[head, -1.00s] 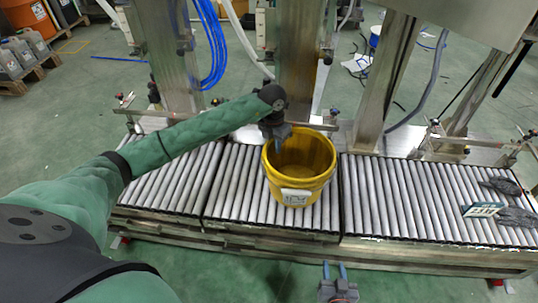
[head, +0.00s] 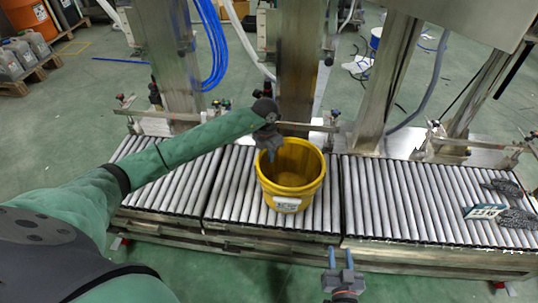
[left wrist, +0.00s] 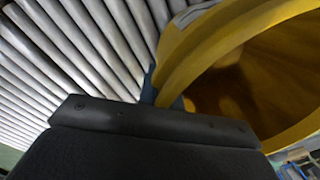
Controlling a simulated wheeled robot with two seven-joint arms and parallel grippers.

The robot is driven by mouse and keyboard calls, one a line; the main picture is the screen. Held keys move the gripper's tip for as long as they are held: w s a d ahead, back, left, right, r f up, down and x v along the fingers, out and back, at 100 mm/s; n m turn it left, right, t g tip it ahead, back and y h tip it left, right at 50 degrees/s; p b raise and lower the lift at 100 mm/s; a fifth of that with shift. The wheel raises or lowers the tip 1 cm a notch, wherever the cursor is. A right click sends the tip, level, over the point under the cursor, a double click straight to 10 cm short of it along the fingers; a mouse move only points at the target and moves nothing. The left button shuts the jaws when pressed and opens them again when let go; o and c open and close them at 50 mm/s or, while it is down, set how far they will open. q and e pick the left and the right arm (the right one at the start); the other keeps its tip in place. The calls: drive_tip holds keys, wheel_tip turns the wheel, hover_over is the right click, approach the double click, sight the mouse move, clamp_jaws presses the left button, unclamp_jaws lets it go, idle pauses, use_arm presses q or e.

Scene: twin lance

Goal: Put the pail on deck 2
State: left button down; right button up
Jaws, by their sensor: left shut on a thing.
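The yellow pail (head: 290,189) is at the middle roller section (head: 228,185), upright or nearly so, its mouth open and its inside looking empty. A white label shows on its near side. I cannot tell whether its base touches the rollers. My left gripper (head: 270,152) is shut on the pail's rim at the far left side. In the left wrist view a blue finger lies against the rim of the pail (left wrist: 185,65). My right gripper (head: 341,258) is open and empty, in front of the conveyor's near edge. No deck number is readable.
The right roller section (head: 400,195) is mostly clear, with a small printed sign (head: 484,211) and dark grey items (head: 518,217) at its right end. The left roller section (head: 165,175) is bare. Steel posts (head: 385,85) and a rail stand behind the conveyor.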

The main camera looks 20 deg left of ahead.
drive_tip(key=shift+s+d, duration=0.1)
drive_tip(key=shift+s, duration=0.1)
use_arm(q)
drive_tip(key=shift+f, duration=0.1)
use_arm(e)
drive_tip(key=shift+r, duration=0.15)
use_arm(q)
drive_tip(key=c, duration=1.6)
unclamp_jaws()
use_arm(e)
drive_tip(key=shift+w+r, duration=0.1)
drive_tip(key=shift+r, duration=0.1)
